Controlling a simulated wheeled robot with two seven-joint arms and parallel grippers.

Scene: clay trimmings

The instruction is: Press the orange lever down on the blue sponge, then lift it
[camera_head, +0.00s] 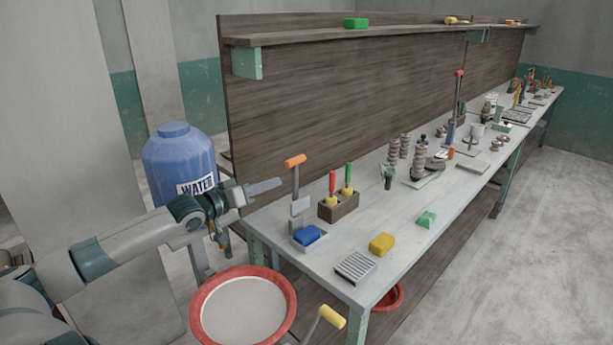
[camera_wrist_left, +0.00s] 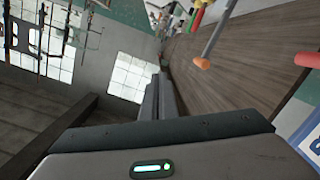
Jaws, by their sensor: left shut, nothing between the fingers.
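The orange lever (camera_head: 295,160) stands raised on a grey post at the near left end of the bench. The blue sponge (camera_head: 307,235) lies on a small base at the foot of that post. My left gripper (camera_head: 268,186) is shut and empty, just left of the post and a little below the lever handle in the head view. In the left wrist view my shut fingers (camera_wrist_left: 158,98) point ahead, and an orange handle end (camera_wrist_left: 202,63) shows to their upper right. My right gripper is not in view.
A wooden block (camera_head: 338,207) with red and green handled tools stands right of the lever. A yellow sponge (camera_head: 381,244), a green sponge (camera_head: 427,219) and a ridged tray (camera_head: 355,266) lie on the bench. A blue water barrel (camera_head: 180,165) stands behind my left arm.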

